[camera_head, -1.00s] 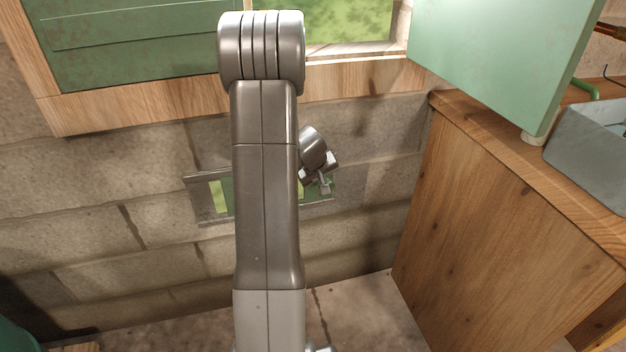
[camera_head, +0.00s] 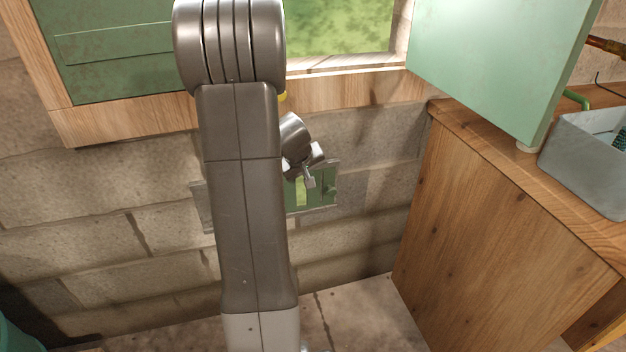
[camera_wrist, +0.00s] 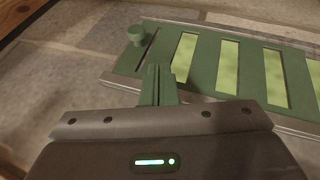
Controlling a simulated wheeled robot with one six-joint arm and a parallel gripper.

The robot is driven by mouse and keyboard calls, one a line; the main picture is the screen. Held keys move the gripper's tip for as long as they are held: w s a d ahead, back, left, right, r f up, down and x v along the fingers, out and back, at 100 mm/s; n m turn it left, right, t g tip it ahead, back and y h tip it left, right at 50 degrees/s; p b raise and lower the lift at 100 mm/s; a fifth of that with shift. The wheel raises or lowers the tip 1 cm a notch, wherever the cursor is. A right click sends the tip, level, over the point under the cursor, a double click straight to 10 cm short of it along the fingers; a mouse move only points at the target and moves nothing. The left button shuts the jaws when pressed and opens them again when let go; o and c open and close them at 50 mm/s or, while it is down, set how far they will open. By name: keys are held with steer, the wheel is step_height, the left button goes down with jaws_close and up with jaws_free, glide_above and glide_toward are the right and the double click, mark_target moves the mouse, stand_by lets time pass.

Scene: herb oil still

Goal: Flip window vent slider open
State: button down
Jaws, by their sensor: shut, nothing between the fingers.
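The vent slider (camera_wrist: 206,66) is a green slatted plate in a metal frame (camera_head: 200,206) low on the block wall. Bright yellow-green openings show between its slats in the wrist view. A round green knob (camera_wrist: 137,34) stands at its left end there; in the head view the knob (camera_head: 332,188) is at the right end. My gripper (camera_wrist: 158,70) is shut and empty, with its tips just below and right of the knob in the wrist view. I cannot tell whether they touch the slider. In the head view my gripper (camera_head: 310,180) is before the slider's right part; my arm hides the middle.
A wooden cabinet (camera_head: 490,215) stands close on the right, with a grey bin (camera_head: 590,160) on top. A pale green panel (camera_head: 495,65) overhangs its near edge. A window with a wooden frame (camera_head: 345,92) is above the vent. Bare wall lies below it.

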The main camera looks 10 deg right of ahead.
steer(key=shift+v, duration=1.2)
steer(key=shift+f, duration=0.1)
